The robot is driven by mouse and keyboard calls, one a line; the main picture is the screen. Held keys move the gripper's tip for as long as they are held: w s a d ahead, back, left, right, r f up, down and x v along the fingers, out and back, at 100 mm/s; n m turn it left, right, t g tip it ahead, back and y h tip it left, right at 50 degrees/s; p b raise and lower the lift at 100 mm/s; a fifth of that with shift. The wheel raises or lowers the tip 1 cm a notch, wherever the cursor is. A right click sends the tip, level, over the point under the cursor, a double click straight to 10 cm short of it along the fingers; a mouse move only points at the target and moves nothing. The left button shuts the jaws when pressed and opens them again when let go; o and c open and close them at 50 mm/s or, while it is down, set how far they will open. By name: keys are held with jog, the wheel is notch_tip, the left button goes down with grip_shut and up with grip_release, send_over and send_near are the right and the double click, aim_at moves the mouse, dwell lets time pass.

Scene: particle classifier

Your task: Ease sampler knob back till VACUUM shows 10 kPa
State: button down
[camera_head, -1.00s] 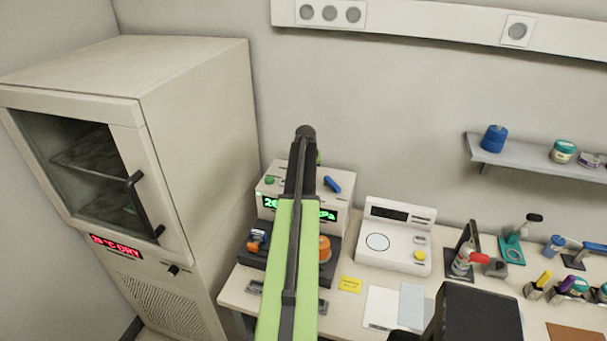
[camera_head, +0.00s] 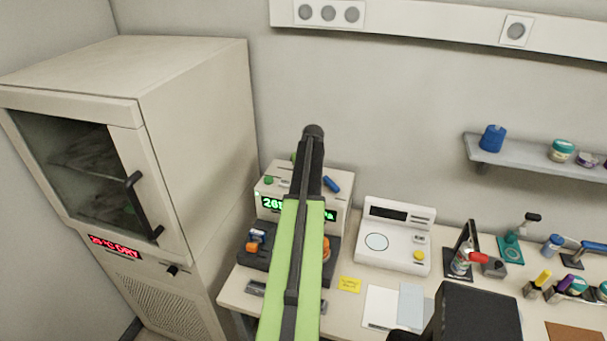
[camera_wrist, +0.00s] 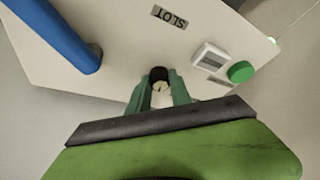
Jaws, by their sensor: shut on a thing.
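The sampler, a cream box (camera_head: 342,205) with a green-lit display (camera_head: 270,203), stands at the left end of the bench. The display begins with "26" and ends in "Pa"; my arm hides its middle, so the full reading cannot be told. In the wrist view my gripper (camera_wrist: 160,92) is shut on a small knob with a black part and a pale face (camera_wrist: 160,87), at the edge of the sampler's top. In the head view my arm hides the gripper and knob.
On the sampler's top are a blue handle (camera_wrist: 60,40) and a green button (camera_wrist: 241,72). A white balance (camera_head: 395,240) stands to the right. A tall cabinet (camera_head: 190,130) reading "DRY" is on the left.

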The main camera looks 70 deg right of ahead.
jog(key=c, duration=1.2)
grip_release()
jog(key=shift+o, duration=0.2)
jog(key=p+v, duration=1.6)
jog(key=v, duration=0.1)
jog(key=shift+r, duration=0.25)
